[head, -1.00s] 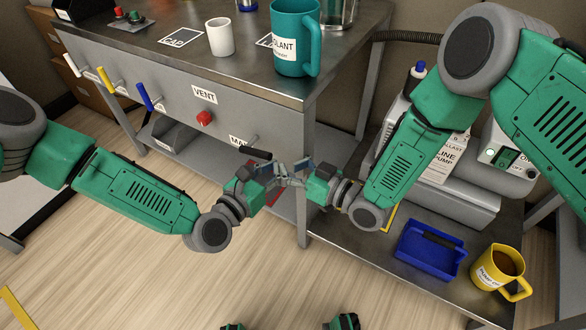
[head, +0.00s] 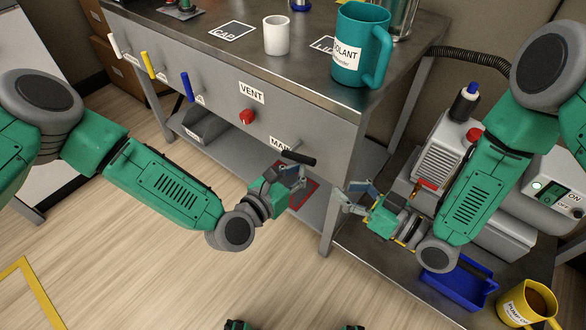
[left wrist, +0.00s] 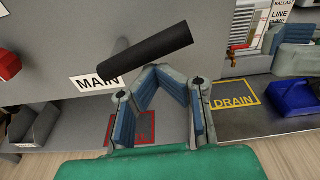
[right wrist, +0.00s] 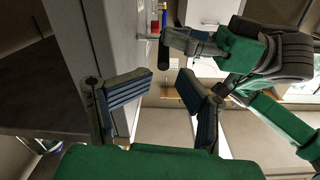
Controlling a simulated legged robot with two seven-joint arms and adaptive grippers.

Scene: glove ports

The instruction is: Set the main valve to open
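The main valve has a black bar handle (head: 298,158) beside the MAIN label (head: 280,145) on the bench's front panel. The handle lies roughly sideways along the panel, and it is large in the left wrist view (left wrist: 146,54). My left gripper (head: 294,176) is just below the handle. Its fingertips appear together with nothing between them, and the handle passes beyond them, not gripped. My right gripper (head: 352,196) is open and empty, to the right of the handle near the bench leg. The valve's stem is mostly hidden.
A red VENT knob (head: 247,117) and blue (head: 187,86), yellow (head: 148,65) and white (head: 115,45) levers are on the same panel. A teal mug (head: 358,45) stands on the bench. A pump, blue tray (head: 455,285) and yellow mug (head: 527,303) are at right.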

